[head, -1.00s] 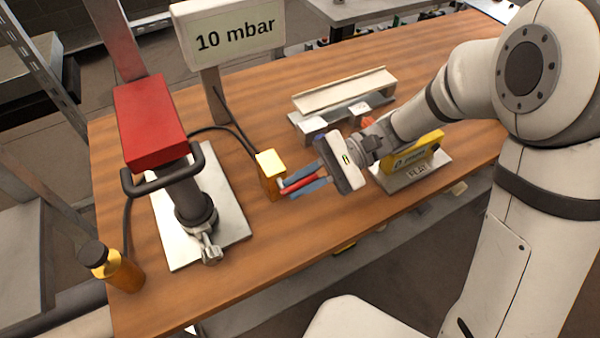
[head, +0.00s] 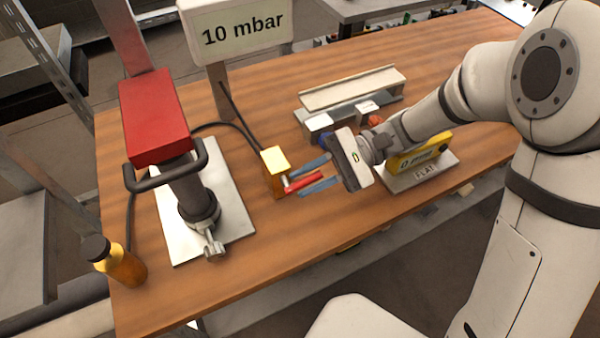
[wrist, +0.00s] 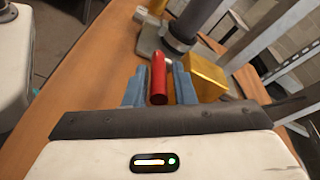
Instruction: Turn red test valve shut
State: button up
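The red test valve handle (head: 305,182) is a short red lever. It sticks out to the right from a yellow block (head: 275,160) on the wooden bench. My gripper (head: 297,183) has its two blue fingers on either side of the lever. In the wrist view my gripper (wrist: 160,69) is open, with the red handle (wrist: 158,80) between the fingers and a small gap showing on each side. The yellow block (wrist: 207,80) is just beyond the right finger there. The lever's joint with the block is partly hidden.
A red-topped pump (head: 155,115) with a black handle stands on a metal plate left of the valve. A sign (head: 240,30) reads 10 mbar. An amber bottle (head: 122,266) stands at the left front. A yellow level (head: 420,148) lies behind my wrist. Bench front is clear.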

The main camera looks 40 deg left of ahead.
jog(key=v, duration=0.7)
jog(key=shift+f, duration=0.1)
jog(key=shift+c, duration=0.5)
